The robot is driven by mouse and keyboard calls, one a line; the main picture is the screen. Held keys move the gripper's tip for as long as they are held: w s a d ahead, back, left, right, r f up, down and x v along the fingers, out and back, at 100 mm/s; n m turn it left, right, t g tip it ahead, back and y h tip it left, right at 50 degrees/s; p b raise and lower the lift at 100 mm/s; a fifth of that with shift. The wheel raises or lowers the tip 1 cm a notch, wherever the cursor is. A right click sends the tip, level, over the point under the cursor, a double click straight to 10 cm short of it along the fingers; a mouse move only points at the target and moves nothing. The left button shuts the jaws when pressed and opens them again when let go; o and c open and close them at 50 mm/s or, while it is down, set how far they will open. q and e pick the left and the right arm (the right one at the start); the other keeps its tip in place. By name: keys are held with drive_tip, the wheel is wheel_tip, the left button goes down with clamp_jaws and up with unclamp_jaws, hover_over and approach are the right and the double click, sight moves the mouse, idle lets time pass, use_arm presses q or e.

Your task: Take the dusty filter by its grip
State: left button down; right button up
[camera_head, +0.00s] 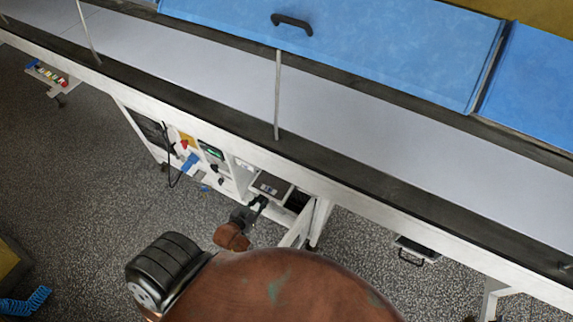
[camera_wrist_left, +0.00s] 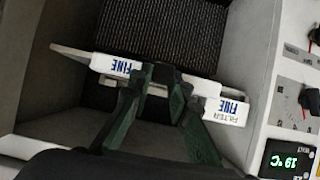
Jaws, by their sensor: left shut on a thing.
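The filter shows in the left wrist view as a white front bar (camera_wrist_left: 112,66) marked "FILTER FINE", in front of a dark pleated panel (camera_wrist_left: 165,25). The bar runs slantwise across the picture inside a grey-walled compartment. My left gripper (camera_wrist_left: 163,82) is shut on the grip at the middle of the bar; its dark green fingers hide most of the grip. In the head view my left gripper (camera_head: 259,203) is small, at the open cabinet bay under the conveyor. I cannot tell the filter's dust from these pictures. My right gripper is not in view.
A control panel with knobs and a green "19 °C" display (camera_wrist_left: 292,160) stands close to the right of the compartment. In the head view an open white door (camera_head: 299,226) is right of my left gripper.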

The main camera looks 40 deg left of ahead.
use_arm(q)
drive_tip(key=s+d+p, duration=0.1)
drive_tip(key=s+p, duration=0.2)
drive_tip(key=s, duration=0.6)
drive_tip(key=shift+r, duration=0.15)
idle(0.7)
idle(0.5)
